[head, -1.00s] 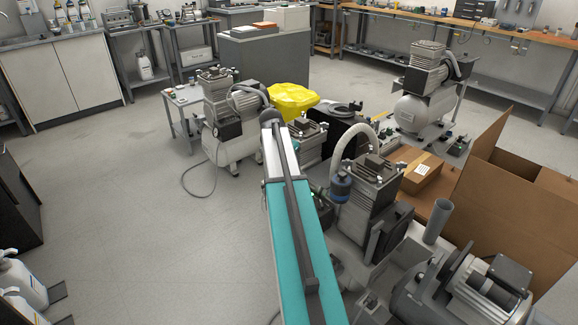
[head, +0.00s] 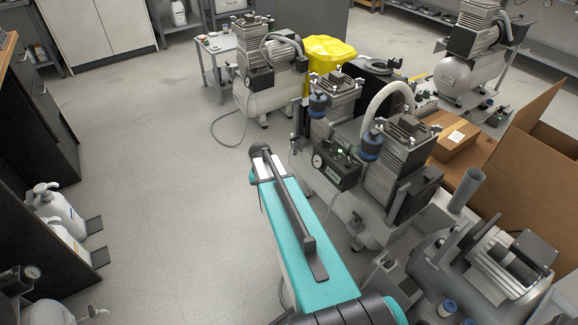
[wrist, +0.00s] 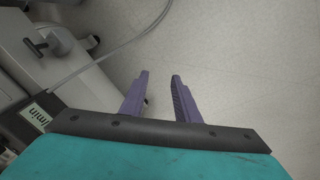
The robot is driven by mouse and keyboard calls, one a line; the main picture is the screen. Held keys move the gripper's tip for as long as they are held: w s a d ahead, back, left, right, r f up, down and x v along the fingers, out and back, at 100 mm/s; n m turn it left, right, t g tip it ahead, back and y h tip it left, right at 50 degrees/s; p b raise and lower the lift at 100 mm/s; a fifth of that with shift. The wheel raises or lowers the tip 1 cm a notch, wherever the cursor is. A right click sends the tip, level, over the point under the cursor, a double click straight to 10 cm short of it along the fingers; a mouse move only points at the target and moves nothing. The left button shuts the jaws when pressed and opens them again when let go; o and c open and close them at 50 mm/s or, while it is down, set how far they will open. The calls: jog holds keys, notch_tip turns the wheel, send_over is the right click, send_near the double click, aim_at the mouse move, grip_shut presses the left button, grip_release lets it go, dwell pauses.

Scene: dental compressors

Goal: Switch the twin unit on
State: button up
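The twin unit has two grey finned motor heads (head: 397,153), blue filters and an arching white hose on a pale tank (head: 345,212). It stands right of my arm in the head view. A dark control box (head: 337,169) on its front carries a round gauge and a small green light; the switch's position is too small to tell. In the wrist view my gripper's two purple fingers (wrist: 159,94) are apart, with only floor visible between them. In the head view the fingers are hidden. Pale machine parts with a black handle (wrist: 45,42) show at the wrist view's left.
A single-head compressor (head: 270,85) and a yellow-covered item (head: 328,52) stand behind. An open cardboard box (head: 530,150) and another motor unit (head: 490,270) are at the right. White bottles (head: 62,212) stand at the left. Floor left of my arm is clear.

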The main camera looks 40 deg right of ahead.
jog(key=s+a+f+n+g+y, duration=0.15)
jog(key=s+a+f+n, duration=0.35)
jog(key=s+a+f, duration=0.85)
jog(key=s+a+f+n+g, duration=0.1)
jog(key=s+a+f+n, duration=0.1)
jog(key=s+a, duration=0.4)
jog(key=s+a+f+n+g, duration=0.1)
jog(key=s+a+f+n, duration=0.1)
jog(key=s+a, duration=0.4)
jog(key=s+f, duration=0.1)
jog(key=s, duration=0.2)
jog(key=shift+s+f, duration=0.15)
jog(key=shift+f, duration=0.15)
jog(key=shift+g, duration=0.25)
jog(key=shift+s, duration=0.1)
